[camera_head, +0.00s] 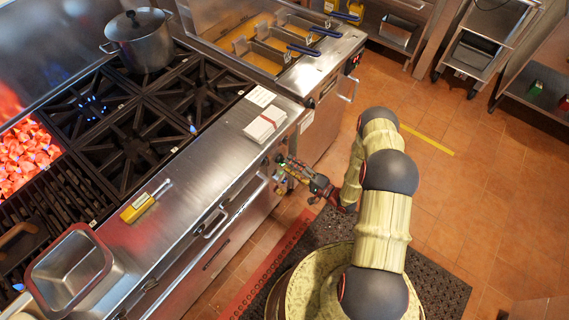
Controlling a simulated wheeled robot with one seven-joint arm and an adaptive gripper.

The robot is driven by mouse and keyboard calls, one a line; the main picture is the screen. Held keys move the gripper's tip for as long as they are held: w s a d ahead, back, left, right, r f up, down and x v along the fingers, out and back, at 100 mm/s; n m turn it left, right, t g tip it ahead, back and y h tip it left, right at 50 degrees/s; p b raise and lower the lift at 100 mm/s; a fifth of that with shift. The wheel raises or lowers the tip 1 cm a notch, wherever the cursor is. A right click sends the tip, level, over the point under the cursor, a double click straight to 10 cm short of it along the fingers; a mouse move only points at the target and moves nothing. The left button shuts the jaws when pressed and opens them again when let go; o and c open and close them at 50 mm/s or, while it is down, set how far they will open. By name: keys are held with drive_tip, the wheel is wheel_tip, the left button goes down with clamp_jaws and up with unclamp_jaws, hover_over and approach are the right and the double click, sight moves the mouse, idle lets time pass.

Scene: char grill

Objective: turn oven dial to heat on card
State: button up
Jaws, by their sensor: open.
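Small dark dials sit along the front edge of the range, one (266,161) just left of my gripper and one (310,103) further back. Their markings cannot be read. My gripper (281,174) is open and close to the range's front panel, below the counter edge. It holds nothing that I can see. Whether its fingers touch or surround a dial cannot be told, and the panel behind them is partly hidden.
An oven door handle (243,205) sticks out left of my gripper. A pot (139,40), a steel pan (68,268) and fryer baskets (262,57) stand around. The tiled floor at right is open.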

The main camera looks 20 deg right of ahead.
sight(281, 160)
drive_tip(key=shift+x, duration=1.7)
drive_tip(key=shift+c, duration=0.4)
drive_tip(key=c, duration=1)
